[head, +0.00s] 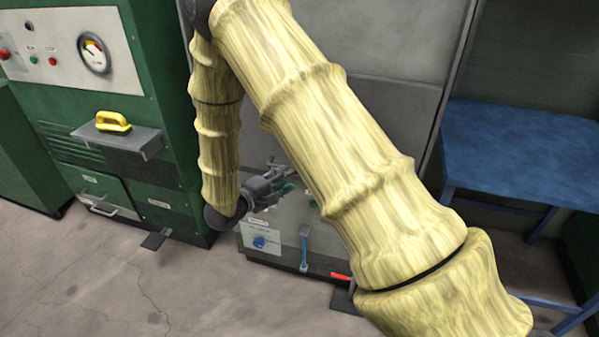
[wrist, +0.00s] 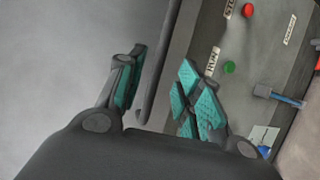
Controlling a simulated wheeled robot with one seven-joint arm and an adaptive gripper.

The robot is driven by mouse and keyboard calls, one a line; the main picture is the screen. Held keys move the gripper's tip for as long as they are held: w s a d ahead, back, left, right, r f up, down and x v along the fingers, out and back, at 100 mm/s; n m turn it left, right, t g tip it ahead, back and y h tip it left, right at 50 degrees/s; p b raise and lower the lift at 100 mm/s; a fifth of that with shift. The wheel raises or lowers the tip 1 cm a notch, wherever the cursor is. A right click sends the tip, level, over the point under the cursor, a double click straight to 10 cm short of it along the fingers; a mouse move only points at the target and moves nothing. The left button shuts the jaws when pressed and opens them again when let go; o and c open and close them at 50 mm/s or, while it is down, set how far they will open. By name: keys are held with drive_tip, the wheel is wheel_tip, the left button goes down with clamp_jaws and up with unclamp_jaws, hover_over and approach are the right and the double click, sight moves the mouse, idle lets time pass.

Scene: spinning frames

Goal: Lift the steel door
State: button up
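The steel door (head: 400,35) is a large grey panel behind my arm in the head view, and my arm hides much of it. In the wrist view its plain grey face (wrist: 70,50) fills the left side. A dark bar (wrist: 157,65) runs along the door's edge, beside the control panel. My gripper (head: 284,176) is at the lower front of the machine. In the wrist view my gripper (wrist: 163,75) is open, with teal pads on either side of the bar. I see gaps between the pads and the bar; whether the bar lies fully between them in depth is unclear.
The control panel (wrist: 235,45) has red and green buttons. A blue-handled lever (head: 304,248) and a red pedal (head: 341,277) are low on the machine. A green machine (head: 160,60) with a yellow-handled shelf stands left; a blue table (head: 520,150) stands right. Floor in front is clear.

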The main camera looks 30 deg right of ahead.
drive_tip(key=x, duration=0.7)
drive_tip(key=shift+w+d, duration=0.1)
drive_tip(key=shift+c, duration=0.3)
clamp_jaws()
